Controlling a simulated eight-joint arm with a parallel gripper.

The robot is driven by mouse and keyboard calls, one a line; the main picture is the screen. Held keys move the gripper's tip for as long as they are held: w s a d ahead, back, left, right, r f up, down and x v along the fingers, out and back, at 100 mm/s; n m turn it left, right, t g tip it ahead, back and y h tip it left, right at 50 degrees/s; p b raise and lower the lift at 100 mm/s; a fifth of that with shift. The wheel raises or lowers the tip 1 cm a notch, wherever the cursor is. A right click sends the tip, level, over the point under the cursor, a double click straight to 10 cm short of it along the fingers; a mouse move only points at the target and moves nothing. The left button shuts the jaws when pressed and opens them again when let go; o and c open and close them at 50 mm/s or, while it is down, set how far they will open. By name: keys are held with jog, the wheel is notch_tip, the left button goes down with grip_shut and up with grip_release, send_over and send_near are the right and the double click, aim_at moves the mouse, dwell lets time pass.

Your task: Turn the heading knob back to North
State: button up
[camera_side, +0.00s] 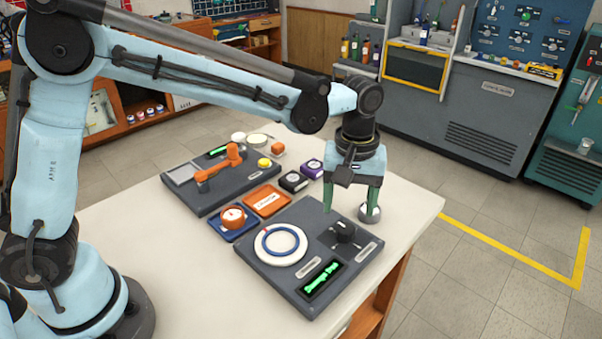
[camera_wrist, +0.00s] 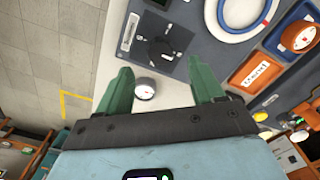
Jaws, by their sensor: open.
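The heading knob seems to be the black knob (camera_side: 343,229) on the grey panel (camera_side: 262,260) near the table's right side. In the wrist view the black knob (camera_wrist: 160,48) sits on a dark square plate, ahead of the fingers. The white dial ring (camera_side: 280,245) with a blue inner ring lies left of the knob on the same panel. A screen with green text (camera_side: 322,280) is at the panel's front; its text is too small to read surely. My gripper (camera_side: 352,205) is open and empty above the knob area. Its green fingers (camera_wrist: 163,78) stand apart in the wrist view.
A round silver-rimmed gauge (camera_side: 370,213) stands close behind the gripper. An orange dial in a blue tray (camera_side: 232,237) and an orange tray (camera_side: 264,200) lie beside the panel. A second grey panel (camera_side: 208,205) carries a small orange arm. The table's near left is clear.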

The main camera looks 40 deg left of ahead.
aim_at(344, 227)
notch_tip(344, 227, up, 6)
dwell(0.4)
jog(key=shift+r, duration=0.1)
jog(key=s+a+f+m+t, duration=0.1)
jog(key=s+a+m+t, duration=0.6)
jog(key=s+a, duration=0.5)
jog(key=a, duration=0.3)
jog(key=shift+s+a+f, duration=0.25)
jog(key=shift+a, duration=0.05)
